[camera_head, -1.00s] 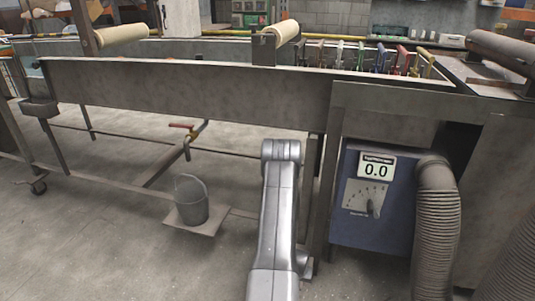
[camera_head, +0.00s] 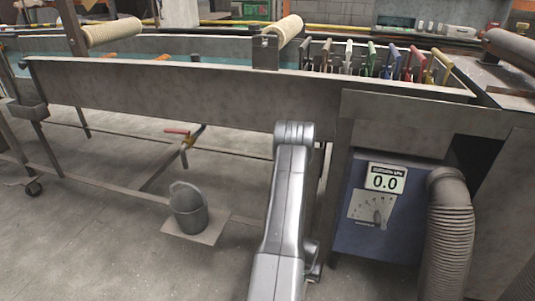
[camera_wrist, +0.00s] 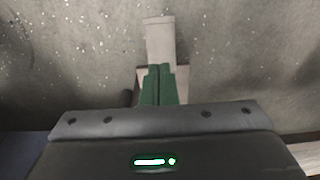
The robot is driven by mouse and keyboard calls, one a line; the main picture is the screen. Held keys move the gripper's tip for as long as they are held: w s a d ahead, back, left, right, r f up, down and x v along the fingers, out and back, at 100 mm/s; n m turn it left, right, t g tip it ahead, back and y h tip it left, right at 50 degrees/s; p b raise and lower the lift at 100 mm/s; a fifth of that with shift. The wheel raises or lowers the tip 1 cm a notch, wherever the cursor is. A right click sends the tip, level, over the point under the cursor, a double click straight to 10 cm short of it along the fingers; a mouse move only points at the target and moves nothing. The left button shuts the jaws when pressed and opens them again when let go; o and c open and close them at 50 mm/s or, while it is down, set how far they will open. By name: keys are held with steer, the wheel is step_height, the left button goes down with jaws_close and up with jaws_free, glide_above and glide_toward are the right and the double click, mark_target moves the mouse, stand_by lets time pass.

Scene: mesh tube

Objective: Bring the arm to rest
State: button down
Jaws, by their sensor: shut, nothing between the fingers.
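My arm (camera_head: 285,205) stands upright in front of the long metal trough, in the middle of the head view. Its gripper is not visible there. In the wrist view my gripper (camera_wrist: 159,84) shows its two green fingers closed side by side, with nothing between them. A pale, flat strip (camera_wrist: 160,40) shows beyond the fingertips against a grey, speckled surface. I cannot tell what the strip is or how far away it lies.
The metal trough (camera_head: 150,95) crosses the view, with rollers and several coloured-handled clamps (camera_head: 370,60) along it. A bucket (camera_head: 188,208) stands on a floor plate at left. A blue box with a 0.0 display (camera_head: 386,180) and a ribbed hose (camera_head: 449,235) stand at right. Open floor lies at front left.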

steer(key=shift+w+r+p, duration=0.2)
steer(key=shift+r+p, duration=1.45)
steer(key=shift+p, duration=0.15)
